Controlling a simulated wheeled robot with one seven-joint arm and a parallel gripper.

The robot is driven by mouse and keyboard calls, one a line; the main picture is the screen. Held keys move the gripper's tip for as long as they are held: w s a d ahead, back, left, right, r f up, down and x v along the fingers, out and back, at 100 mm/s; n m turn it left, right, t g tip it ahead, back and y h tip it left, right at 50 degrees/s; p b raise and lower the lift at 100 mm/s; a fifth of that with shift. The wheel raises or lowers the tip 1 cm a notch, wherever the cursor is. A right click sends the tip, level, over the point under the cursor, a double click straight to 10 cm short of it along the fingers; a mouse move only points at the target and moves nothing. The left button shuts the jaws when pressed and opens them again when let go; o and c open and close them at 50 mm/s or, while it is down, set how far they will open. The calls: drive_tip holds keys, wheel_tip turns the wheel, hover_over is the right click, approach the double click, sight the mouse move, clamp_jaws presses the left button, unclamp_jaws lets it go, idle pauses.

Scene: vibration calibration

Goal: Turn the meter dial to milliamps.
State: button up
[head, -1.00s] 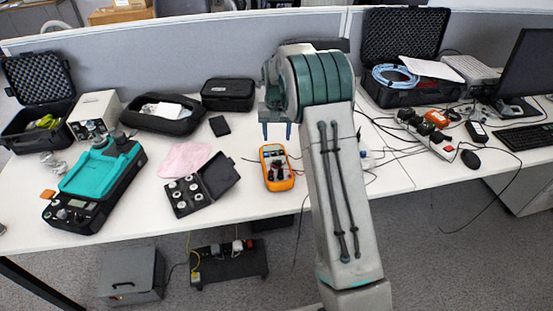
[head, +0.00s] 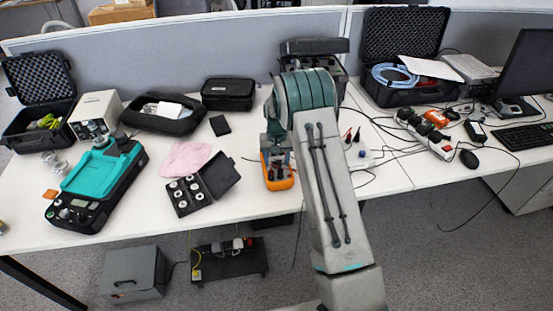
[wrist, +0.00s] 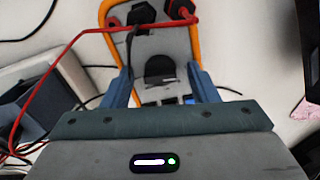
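The orange multimeter (head: 282,184) lies on the white desk, partly hidden under my gripper (head: 277,168) in the head view. In the wrist view, the meter (wrist: 197,52) shows its grey face with an orange rim. Its round black dial (wrist: 160,69) shows between the two blue fingers of my gripper (wrist: 159,72). The fingers are spread apart, with a gap to the dial on each side. I cannot tell the fingertips' height above the face. The dial's setting is not readable. Black and red plugs (wrist: 181,8) sit in the meter's face.
A red lead (wrist: 70,45) runs from the meter across the left of the wrist view. In the head view, an open case of round weights (head: 190,192) and a pink cloth (head: 186,158) lie left of the meter. Cables lie to its right.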

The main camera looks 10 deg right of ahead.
drive_tip(key=c, duration=0.9)
drive_tip(key=m+b, duration=0.2)
drive_tip(key=shift+f+m, duration=0.1)
drive_tip(key=shift+m, duration=0.3)
drive_tip(key=m+b, duration=0.1)
drive_tip(key=m, duration=0.3)
drive_tip(key=shift+m, duration=0.4)
drive_tip(key=o, duration=1)
drive_tip(key=shift+c, duration=0.2)
